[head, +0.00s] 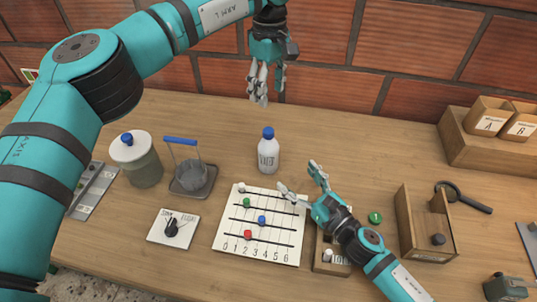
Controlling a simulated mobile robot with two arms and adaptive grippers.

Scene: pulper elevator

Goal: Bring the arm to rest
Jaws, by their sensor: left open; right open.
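My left arm reaches in from the left, and its gripper (269,92) hangs pointing down over the back of the table, near the brick wall. It is open and holds nothing. My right arm comes in from the lower right, and its gripper (298,177) is open and empty. It is over the upper right corner of a white board (224,236) with sliding coloured beads on lines numbered from 0 to 6. I cannot tell its exact height above the board. A white bottle with a blue cap (268,153) stands just behind the board, between the two grippers.
A lidded jar (137,163), a blue-handled basket (189,176) and a dial plate (173,228) are at left. A small wooden tray (327,268) lies partly under my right arm. An open wooden box (407,225), a magnifying glass (470,200) and card bins (487,115) are at right.

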